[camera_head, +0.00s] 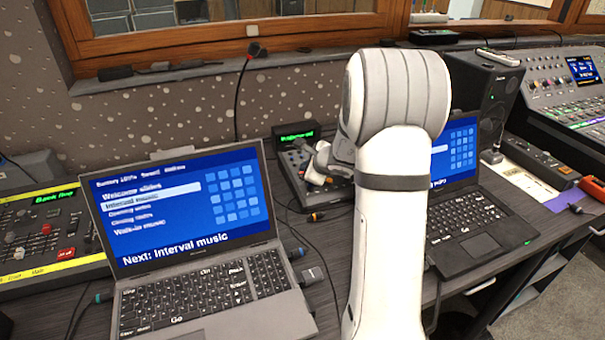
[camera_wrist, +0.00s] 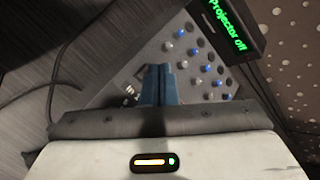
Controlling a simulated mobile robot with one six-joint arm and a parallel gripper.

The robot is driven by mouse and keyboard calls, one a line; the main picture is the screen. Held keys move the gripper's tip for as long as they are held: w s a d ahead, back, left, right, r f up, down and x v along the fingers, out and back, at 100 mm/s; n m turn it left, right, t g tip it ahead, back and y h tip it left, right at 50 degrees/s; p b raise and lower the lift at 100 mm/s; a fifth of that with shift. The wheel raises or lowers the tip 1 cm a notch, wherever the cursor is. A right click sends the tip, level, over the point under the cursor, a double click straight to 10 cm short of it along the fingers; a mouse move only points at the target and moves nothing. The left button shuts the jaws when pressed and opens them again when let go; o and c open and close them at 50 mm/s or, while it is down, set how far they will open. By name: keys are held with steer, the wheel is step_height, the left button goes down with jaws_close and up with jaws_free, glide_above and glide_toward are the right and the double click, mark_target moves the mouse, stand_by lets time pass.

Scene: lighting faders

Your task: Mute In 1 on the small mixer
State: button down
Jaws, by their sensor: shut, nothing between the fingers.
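The small mixer (camera_head: 290,165) sits on the desk between the two laptops, partly hidden behind my arm. In the wrist view its grey panel (camera_wrist: 150,55) carries rows of small blue and white knobs or buttons (camera_wrist: 195,55). Its green display (camera_wrist: 228,25) reads "Projector off". I cannot read any channel label, so I cannot tell which control is the In 1 mute. My gripper (camera_wrist: 159,82) shows blue fingers shut together with nothing between them, over the panel's near part. In the head view my gripper (camera_head: 318,172) is over the mixer; I cannot tell whether it touches.
A laptop (camera_head: 185,215) showing "Next: Interval music" stands left, and another laptop (camera_head: 465,210) right. A yellow-edged console (camera_head: 45,230) is far left, a speaker (camera_head: 480,95) and a large console (camera_head: 560,90) right. Cables lie around the mixer.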

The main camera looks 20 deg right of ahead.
step_height(320, 180, up, 6)
steer(key=p, duration=0.4)
steer(key=shift+s, duration=0.35)
stand_by(0.5)
